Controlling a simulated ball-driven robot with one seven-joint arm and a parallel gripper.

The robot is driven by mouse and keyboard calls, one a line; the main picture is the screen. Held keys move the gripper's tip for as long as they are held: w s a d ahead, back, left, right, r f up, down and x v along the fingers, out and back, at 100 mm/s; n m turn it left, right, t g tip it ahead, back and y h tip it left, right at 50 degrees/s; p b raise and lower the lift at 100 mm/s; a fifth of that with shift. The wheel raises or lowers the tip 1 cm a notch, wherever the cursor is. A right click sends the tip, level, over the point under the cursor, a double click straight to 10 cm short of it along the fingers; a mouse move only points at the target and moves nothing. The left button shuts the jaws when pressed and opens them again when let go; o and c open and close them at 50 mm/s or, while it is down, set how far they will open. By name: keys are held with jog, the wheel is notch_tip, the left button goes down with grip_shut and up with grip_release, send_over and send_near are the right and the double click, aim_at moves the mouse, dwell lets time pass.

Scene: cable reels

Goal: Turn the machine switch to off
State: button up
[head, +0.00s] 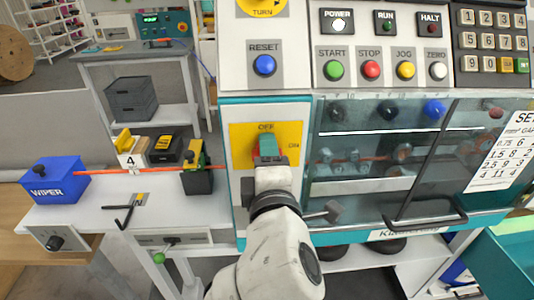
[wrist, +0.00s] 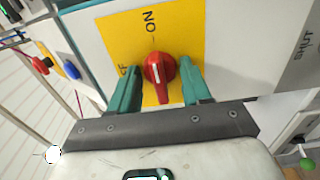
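The machine switch is a red rotary knob (wrist: 158,69) on a yellow plate (wrist: 120,35) in the wrist view. Its long grip and white mark line up roughly with the word ON, which is above it there. OFF is partly hidden behind the left finger. In the head view, the yellow plate (head: 240,135) shows OFF at the top and ON at the right, but my gripper (head: 268,148) hides the knob. My gripper's teal fingers (wrist: 162,88) are open, one on each side of the knob, with narrow gaps showing beside it.
A lever handle (head: 325,212) sticks out just right of my wrist. A clear guard with a dark bar handle (head: 425,222) covers the rollers to the right. The control panel with reset (head: 264,65) and other buttons is above. A white bench (head: 90,213) stands left.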

jog(key=c, duration=0.4)
jog(key=shift+n+p, duration=0.3)
jog(key=shift+p, duration=0.2)
jog(key=shift+n+p, duration=2.4)
jog(key=shift+p, duration=0.2)
jog(key=shift+n+p, duration=2.9)
jog(key=shift+p, duration=0.1)
jog(key=n, duration=0.5)
jog(key=shift+f, duration=0.1)
jog(key=o, duration=0.3)
jog(key=shift+n, duration=0.5)
jog(key=o, duration=0.4)
jog(key=shift+o, duration=0.2)
